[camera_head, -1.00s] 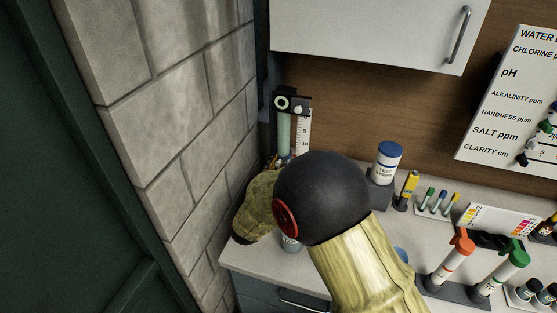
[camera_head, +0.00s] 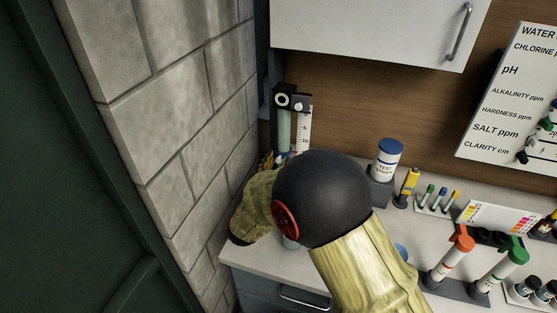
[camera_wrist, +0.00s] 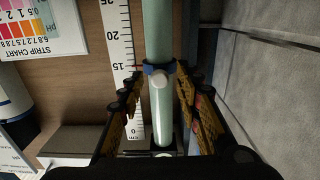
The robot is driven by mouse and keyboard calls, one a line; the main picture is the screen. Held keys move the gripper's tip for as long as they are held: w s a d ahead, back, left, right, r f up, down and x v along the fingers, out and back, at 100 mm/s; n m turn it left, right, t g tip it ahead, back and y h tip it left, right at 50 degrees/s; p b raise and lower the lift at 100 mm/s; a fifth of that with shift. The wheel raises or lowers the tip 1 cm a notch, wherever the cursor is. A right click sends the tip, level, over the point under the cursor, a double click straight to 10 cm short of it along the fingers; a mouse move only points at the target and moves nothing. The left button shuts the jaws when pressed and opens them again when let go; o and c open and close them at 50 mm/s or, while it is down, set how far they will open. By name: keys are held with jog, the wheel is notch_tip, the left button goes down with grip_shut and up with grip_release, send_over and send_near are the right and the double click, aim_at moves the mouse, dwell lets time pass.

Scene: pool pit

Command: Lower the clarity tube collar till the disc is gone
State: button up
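The clarity tube (camera_head: 284,132), pale green and upright, stands beside a white scale in the corner. A dark block with a pale ring (camera_head: 283,101) is at its top. The right finger is close to the collar; contact cannot be told. In the head view my arm hides most of the gripper. No disc can be made out.
The block wall (camera_head: 190,150) is close on the tube's left. A white bottle with a blue lid (camera_head: 388,160) and a yellow tube (camera_head: 407,188) stand to the right on the counter (camera_head: 262,257). A wall cabinet (camera_head: 375,30) hangs above.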

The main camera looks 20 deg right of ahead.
jog(key=v, duration=1)
jog(key=shift+s, duration=0.2)
jog(key=shift+a, duration=0.15)
dwell(0.6)
